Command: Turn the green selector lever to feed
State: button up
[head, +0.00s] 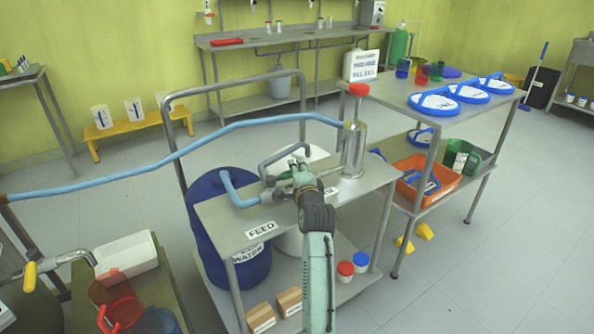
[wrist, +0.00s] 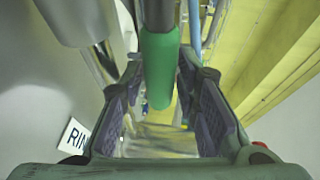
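The green selector lever (wrist: 160,68) shows in the wrist view as a green sleeve on a grey metal rod. It lies between the two fingers of my gripper, with a gap visible on each side. My gripper (head: 299,172) is open over the metal top of the cart in the head view, among the pipework. There the gripper largely hides the lever. The FEED label (head: 261,230) is on the cart's front left edge. Part of another label, reading "RIN" (wrist: 73,136), shows at the lower left of the wrist view.
A blue hose (head: 180,152) crosses to a metal cylinder (head: 352,150) with a red top (head: 359,90). Grey pipes (head: 283,152) stand close around my gripper. A bench with blue lids (head: 434,103) is at the right.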

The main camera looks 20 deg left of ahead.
jog(key=shift+w, duration=0.1)
jog(key=shift+c, duration=0.4)
grip_shut()
jog(key=shift+f, duration=0.1)
